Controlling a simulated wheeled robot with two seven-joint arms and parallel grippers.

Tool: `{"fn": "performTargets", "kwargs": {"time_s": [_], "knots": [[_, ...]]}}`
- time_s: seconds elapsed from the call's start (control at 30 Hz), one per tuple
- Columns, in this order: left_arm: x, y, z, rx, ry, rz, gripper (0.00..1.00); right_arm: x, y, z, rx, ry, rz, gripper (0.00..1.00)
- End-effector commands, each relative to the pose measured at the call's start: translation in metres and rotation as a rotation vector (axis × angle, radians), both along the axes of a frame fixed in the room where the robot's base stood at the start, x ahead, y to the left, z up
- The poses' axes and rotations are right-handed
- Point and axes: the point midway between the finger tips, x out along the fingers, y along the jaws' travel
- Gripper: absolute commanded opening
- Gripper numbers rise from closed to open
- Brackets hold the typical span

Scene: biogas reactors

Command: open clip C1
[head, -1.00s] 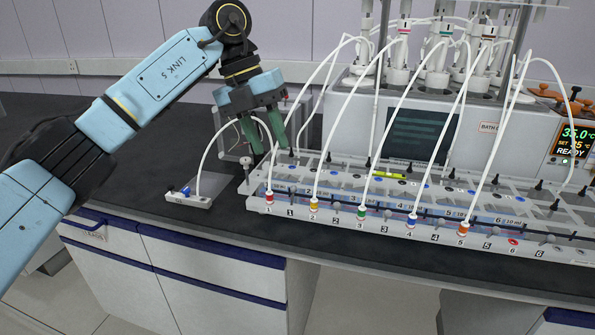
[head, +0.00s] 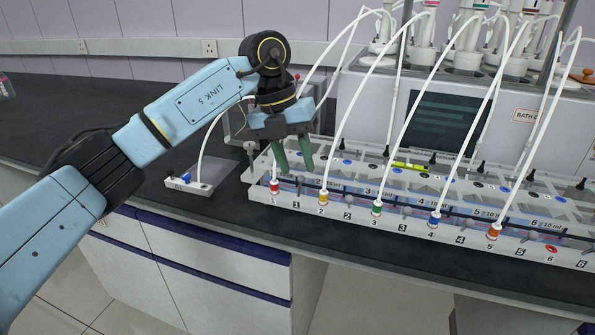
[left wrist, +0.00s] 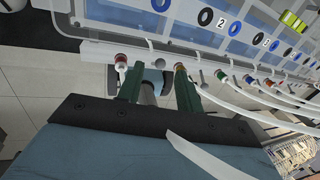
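A small white block (head: 203,187) with a blue-and-white fitting (head: 183,178) sits on the dark bench left of the long rack. Its front label is too small to read surely; it may be clip C1. A white tube rises from it and passes behind my left gripper. My left gripper (head: 293,158) points down over the left end of the rack, right of the block. Its two green fingers are apart with nothing between them. They also show spread in the left wrist view (left wrist: 155,78), near the rack's front edge. My right gripper is in neither view.
The clear rack (head: 400,225) has numbered positions along its front and coloured connectors, red (head: 274,187) at the left end. White tubes arch from these to the grey bath unit (head: 440,110) behind.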

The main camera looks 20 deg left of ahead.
Motion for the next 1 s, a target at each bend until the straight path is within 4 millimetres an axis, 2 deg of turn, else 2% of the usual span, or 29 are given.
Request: {"fn": "performTargets", "kwargs": {"time_s": [0.03,0.2,0.5,0.77,1.0], "knots": [[0.000,-0.002,-0.007,0.000,0.001,0.000,0.36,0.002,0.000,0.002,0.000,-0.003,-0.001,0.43],[0.000,-0.005,-0.017,0.000,0.001,-0.001,0.36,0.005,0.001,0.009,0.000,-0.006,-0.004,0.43],[0.000,-0.005,-0.018,0.000,0.000,-0.001,0.36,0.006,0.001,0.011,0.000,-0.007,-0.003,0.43],[0.000,-0.005,-0.018,0.000,0.000,-0.001,0.02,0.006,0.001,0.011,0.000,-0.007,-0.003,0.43],[0.000,-0.005,-0.018,0.000,-0.005,-0.001,0.00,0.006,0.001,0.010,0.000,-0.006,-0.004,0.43]]}}
